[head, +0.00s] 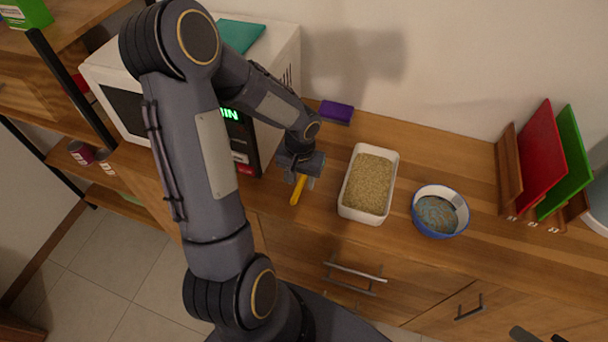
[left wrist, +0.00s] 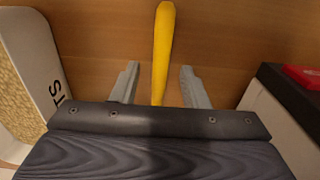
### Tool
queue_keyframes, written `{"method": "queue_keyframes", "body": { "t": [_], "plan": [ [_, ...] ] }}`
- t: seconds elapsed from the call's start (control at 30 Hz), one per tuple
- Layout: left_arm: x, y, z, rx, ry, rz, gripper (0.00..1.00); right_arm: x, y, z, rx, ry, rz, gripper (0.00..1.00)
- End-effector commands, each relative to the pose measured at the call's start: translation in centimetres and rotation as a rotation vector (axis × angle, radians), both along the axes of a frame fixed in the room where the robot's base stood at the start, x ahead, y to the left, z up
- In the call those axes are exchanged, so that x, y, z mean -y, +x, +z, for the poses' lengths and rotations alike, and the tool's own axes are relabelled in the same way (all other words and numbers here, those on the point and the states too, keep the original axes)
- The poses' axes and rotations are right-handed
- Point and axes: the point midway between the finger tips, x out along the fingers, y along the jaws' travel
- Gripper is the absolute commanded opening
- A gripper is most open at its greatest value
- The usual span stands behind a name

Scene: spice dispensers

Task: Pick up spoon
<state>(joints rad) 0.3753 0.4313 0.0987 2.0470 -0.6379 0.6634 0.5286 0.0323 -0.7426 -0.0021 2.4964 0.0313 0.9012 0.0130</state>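The spoon (head: 298,190) shows as a yellow handle at the counter's front edge, between the microwave and the white tray. My left gripper (head: 301,175) reaches down over it and hides its far part. In the left wrist view, the yellow handle (left wrist: 163,45) runs between the two grey fingers of the left gripper (left wrist: 161,80). The fingers are apart, with a gap on each side of the handle. The spoon's bowl end cannot be made out. I cannot identify my right gripper in either view.
A white tray of grains (head: 344,209) stands just right of the spoon, with a blue-rimmed bowl (head: 416,219) beyond. The white microwave (head: 283,50) stands left, behind my arm. A purple sponge (head: 337,111) lies behind. Red and green boards (head: 541,150) stand at right.

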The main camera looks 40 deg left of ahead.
Motion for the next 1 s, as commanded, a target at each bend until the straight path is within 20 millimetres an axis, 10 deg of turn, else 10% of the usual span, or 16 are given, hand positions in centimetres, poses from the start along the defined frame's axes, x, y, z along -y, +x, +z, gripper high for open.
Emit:
{"method": "queue_keyframes", "body": {
  "t": [0.3, 0.73, 1.0],
  "plan": [
    [0.0, 0.0, 0.0, 0.000, 0.000, 0.000, 0.00, 0.0, 0.0, 0.0, 0.000, 0.000, 0.000, 0.34],
    [0.0, 0.1, 0.8, 0.001, 0.003, 0.000, 0.00, 0.0, 0.0, 0.1, 0.000, 0.000, 0.000, 0.34],
    [1.5, -0.9, 5.2, 0.009, 0.002, -0.005, 0.00, 0.0, 0.0, -0.2, 0.000, 0.000, 0.000, 0.34]
  ]
}}
